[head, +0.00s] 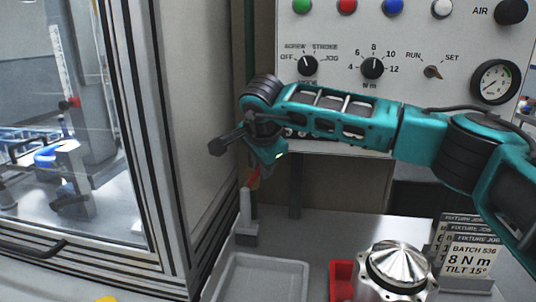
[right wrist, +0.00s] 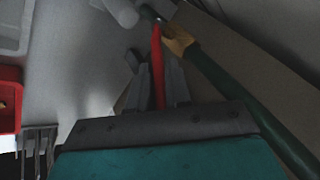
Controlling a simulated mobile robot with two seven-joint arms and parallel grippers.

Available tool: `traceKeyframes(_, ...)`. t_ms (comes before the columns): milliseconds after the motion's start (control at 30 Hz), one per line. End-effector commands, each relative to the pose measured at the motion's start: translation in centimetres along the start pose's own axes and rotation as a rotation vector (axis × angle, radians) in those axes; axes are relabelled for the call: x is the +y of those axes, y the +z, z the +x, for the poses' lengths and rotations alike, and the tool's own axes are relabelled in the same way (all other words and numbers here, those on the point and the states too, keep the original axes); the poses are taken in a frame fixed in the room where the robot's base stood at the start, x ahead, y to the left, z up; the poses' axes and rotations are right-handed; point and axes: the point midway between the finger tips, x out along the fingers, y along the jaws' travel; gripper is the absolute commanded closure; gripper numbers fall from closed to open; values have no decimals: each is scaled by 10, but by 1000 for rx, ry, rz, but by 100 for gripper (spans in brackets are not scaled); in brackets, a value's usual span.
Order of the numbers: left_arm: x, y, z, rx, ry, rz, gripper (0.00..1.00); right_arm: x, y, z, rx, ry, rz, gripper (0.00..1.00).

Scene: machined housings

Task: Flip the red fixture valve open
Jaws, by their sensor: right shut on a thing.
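The red valve lever (head: 253,178) is a small red strip below my right wrist in the head view, partly covered by the gripper. In the right wrist view the red lever (right wrist: 157,62) runs lengthwise between the two grey fingers. The brass valve body (right wrist: 179,41) sits beside the lever's far end, on a dark green pipe (right wrist: 225,85). My right gripper (head: 263,174), also seen in the right wrist view (right wrist: 154,75), points down and is shut on the lever. I cannot tell the valve's exact setting. My left gripper is not in view.
A grey upright post (head: 246,213) stands just below the valve. A glass-doored enclosure (head: 165,120) is close on the left, and a control panel (head: 420,30) is behind my arm. A grey tray (head: 262,262), red bin (head: 341,280) and metal housing (head: 397,268) occupy the front.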

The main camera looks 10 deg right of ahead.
Motion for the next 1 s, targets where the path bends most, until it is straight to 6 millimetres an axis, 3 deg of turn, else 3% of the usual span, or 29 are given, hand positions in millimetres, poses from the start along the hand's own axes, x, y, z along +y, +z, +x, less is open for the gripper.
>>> traceKeyframes(300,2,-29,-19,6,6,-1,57,-12,4,-6,92,104,-82,100)
traceKeyframes(900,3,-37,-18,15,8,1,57,-13,6,-4,117,131,-103,100)
traceKeyframes(933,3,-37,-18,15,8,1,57,-13,6,-4,117,131,-103,80)
traceKeyframes(1000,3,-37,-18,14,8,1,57,-13,6,-4,116,131,-103,73)
